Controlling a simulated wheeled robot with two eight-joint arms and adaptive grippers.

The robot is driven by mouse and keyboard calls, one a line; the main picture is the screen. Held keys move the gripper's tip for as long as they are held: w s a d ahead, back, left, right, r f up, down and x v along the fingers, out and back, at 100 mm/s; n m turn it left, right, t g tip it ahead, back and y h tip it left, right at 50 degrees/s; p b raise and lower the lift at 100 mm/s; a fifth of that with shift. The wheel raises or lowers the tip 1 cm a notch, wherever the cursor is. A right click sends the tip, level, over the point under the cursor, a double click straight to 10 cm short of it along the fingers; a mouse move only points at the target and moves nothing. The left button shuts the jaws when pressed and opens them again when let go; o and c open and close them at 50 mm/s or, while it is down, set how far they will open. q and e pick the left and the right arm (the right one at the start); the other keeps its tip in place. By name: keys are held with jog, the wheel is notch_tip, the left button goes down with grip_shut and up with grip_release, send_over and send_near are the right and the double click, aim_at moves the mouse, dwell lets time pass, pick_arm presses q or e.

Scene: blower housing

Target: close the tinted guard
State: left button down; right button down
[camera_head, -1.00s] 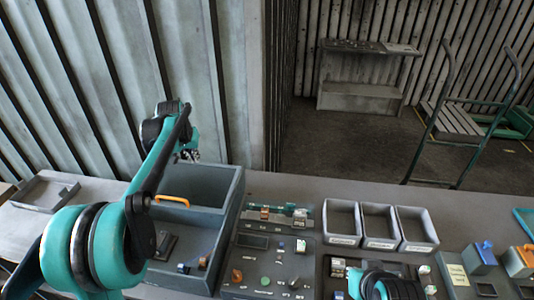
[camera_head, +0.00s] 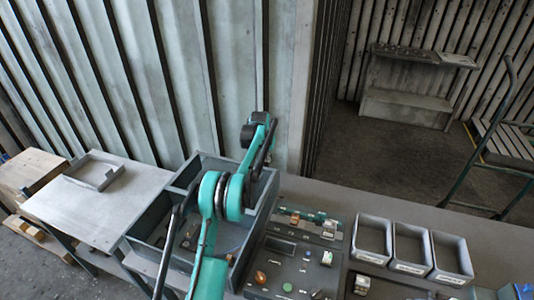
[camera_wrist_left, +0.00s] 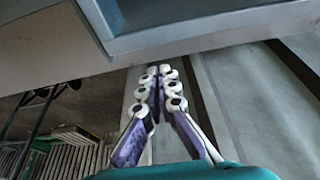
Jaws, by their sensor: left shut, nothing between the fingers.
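I cannot make out the tinted guard for certain in either current view. A grey open-topped box (camera_head: 182,180) with inner walls stands on the bench in the head view. My left arm crosses in front of it and hides much of its inside. My left gripper (camera_wrist_left: 158,76) shows in the left wrist view with its white-and-purple fingers closed together and empty. A grey panel edge (camera_wrist_left: 200,38) lies just beyond the fingertips; I cannot tell whether they touch. In the head view the fingers are hidden behind my arm. My right gripper is out of view.
Right of the box is a control panel (camera_head: 285,268) with knobs and small parts. Several grey bins (camera_head: 410,240) stand beyond it. A shallow tray (camera_head: 95,172) lies on the left table (camera_head: 95,205). Ribbed metal walls stand behind; a cart (camera_head: 505,150) is at far right.

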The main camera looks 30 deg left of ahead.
pick_arm(q)
jog(key=s, duration=0.1)
jog(key=s+f, duration=0.2)
jog(key=shift+s+d, duration=0.2)
jog(key=shift+s+r, duration=0.1)
dwell(0.4)
jog(key=shift+s+b, duration=0.3)
jog(key=s+b, duration=0.1)
jog(key=s, duration=0.6)
jog(key=s+d+b, duration=0.1)
jog(key=s, duration=0.6)
jog(key=s+d, duration=0.1)
jog(key=s, duration=0.7)
jog(key=shift+d+b, duration=0.25)
jog(key=shift+b, duration=0.15)
jog(key=shift+s+d, duration=0.1)
jog(key=shift+s, duration=0.6)
